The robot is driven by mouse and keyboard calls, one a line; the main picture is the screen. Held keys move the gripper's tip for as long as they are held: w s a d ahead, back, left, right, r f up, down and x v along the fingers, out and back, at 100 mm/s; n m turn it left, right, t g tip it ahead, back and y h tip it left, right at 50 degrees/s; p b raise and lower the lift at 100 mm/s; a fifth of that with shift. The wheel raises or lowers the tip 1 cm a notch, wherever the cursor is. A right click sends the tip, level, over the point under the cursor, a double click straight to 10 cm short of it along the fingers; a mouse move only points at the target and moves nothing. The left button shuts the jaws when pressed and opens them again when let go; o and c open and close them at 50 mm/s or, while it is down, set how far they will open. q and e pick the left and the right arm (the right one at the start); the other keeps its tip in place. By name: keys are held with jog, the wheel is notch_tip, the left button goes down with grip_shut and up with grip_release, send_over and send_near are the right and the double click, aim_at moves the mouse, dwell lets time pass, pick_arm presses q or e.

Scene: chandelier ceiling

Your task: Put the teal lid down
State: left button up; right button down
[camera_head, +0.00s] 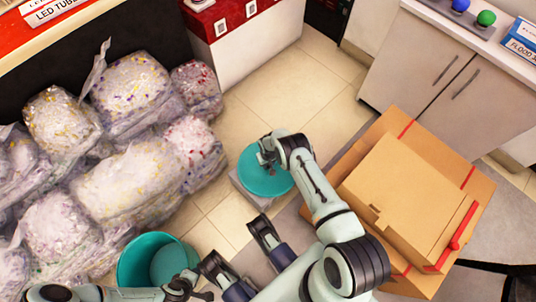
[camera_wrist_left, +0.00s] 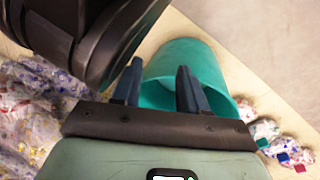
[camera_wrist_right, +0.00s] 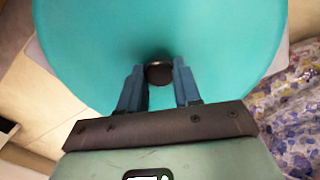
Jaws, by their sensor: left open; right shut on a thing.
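The teal lid (camera_head: 262,186) is a round disc with a dark knob (camera_wrist_right: 159,72) at its middle. My right gripper (camera_head: 267,158) is shut on that knob, one finger on each side in the right wrist view (camera_wrist_right: 158,84). The lid is over a pale grey square slab (camera_head: 238,184) on the floor and hides most of it. I cannot tell whether they touch. A teal bin (camera_head: 133,262) stands open at the lower left. My left gripper (camera_wrist_left: 160,72) is open, its fingers apart and empty in front of the bin in the left wrist view (camera_wrist_left: 215,72).
Clear bags of shredded paper (camera_head: 130,185) are piled at the left. A large cardboard box (camera_head: 400,200) stands at the right, close to my right arm. Grey cabinets (camera_head: 440,75) are behind it. Tiled floor (camera_head: 265,105) is free beyond the lid.

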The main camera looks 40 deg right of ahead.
jog(key=shift+f, duration=0.2)
jog(key=c, duration=0.8)
grip_release()
jog(key=shift+r, duration=0.1)
